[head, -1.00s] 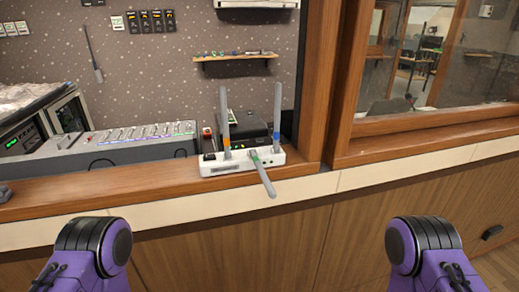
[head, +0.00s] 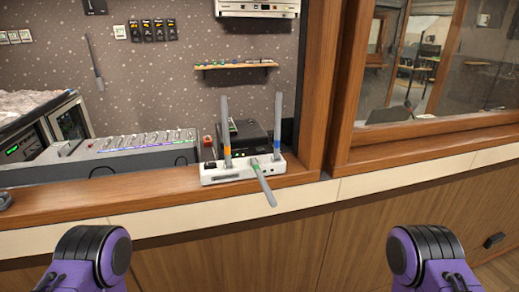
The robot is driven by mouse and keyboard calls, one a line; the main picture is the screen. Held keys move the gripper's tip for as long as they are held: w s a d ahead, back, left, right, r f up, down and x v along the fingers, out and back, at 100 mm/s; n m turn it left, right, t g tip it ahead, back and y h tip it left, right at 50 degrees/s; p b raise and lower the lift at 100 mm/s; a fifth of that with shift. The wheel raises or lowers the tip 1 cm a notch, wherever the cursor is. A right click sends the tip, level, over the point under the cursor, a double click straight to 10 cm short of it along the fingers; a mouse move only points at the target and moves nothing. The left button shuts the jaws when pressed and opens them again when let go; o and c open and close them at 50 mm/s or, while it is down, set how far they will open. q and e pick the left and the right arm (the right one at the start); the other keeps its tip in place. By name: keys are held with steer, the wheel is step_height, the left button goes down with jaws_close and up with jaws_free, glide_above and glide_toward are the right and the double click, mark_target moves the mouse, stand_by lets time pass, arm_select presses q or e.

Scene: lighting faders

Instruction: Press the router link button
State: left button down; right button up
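The white router (head: 240,172) sits on the wooden ledge, close to its front edge. Two grey antennas stand upright on it, one with an orange band and one with a blue band. Small ports or buttons show on the front face, but I cannot tell which is the link button. My two purple and black arms show at the lower left and lower right, well apart from the router. Neither gripper is in view.
A fader console (head: 120,150) stands behind the ledge at left. A black box (head: 248,136) is behind the router. A wooden post (head: 325,90) rises to its right, beside a window. The wooden ledge (head: 110,190) is mostly clear left of the router.

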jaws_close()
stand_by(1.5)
